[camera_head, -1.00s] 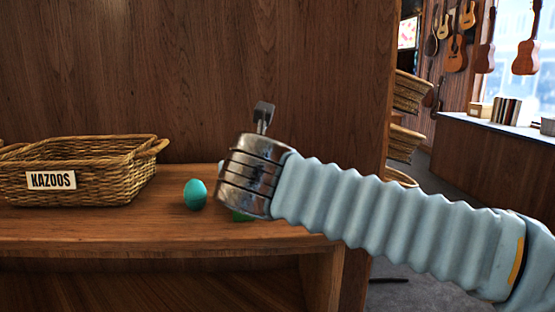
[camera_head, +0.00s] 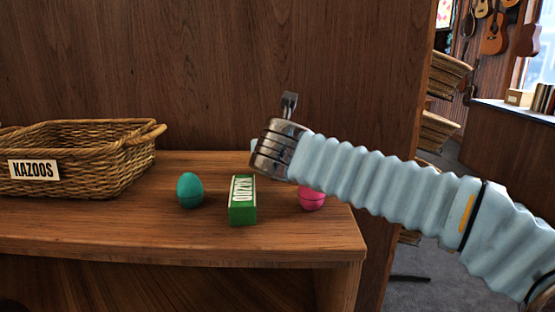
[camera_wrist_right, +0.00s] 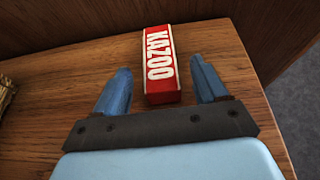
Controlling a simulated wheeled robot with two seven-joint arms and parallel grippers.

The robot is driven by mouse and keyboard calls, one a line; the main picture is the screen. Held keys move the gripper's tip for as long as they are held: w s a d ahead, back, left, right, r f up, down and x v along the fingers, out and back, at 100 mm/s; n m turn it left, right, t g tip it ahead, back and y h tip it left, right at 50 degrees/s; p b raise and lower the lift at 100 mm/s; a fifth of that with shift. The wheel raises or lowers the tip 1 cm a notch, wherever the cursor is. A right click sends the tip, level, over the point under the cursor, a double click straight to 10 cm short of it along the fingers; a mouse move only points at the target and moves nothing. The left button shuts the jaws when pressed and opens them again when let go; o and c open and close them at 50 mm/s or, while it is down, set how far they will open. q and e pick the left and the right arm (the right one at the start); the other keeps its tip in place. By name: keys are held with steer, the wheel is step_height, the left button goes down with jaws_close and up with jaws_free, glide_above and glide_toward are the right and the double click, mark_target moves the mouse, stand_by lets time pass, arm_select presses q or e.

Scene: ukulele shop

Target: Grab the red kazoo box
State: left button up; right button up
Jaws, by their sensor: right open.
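The red kazoo box (camera_wrist_right: 160,62) with white KAZOO lettering sits on the wooden shelf (camera_wrist_right: 60,80) in the right wrist view. My right gripper (camera_wrist_right: 159,72) is open. Its two blue fingers are on either side of the box, with a gap visible on each side. In the head view my right gripper (camera_head: 280,138) is above the back right of the shelf, and the red box is hidden behind it. My left gripper is in neither view.
A green kazoo box (camera_head: 243,203), a teal egg (camera_head: 189,191) and a pink egg (camera_head: 312,199) stand on the shelf in front of my gripper. A wicker basket labelled KAZOOS (camera_head: 105,175) is at the left. A wooden back panel (camera_head: 220,60) rises behind.

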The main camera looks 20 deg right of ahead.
steer(key=x, duration=0.3)
steer(key=r+x, duration=0.1)
steer(key=x, duration=0.1)
steer(key=shift+w+d+f, duration=0.1)
steer(key=shift+w, duration=0.15)
steer(key=c, duration=1)
steer(key=shift+c, duration=0.2)
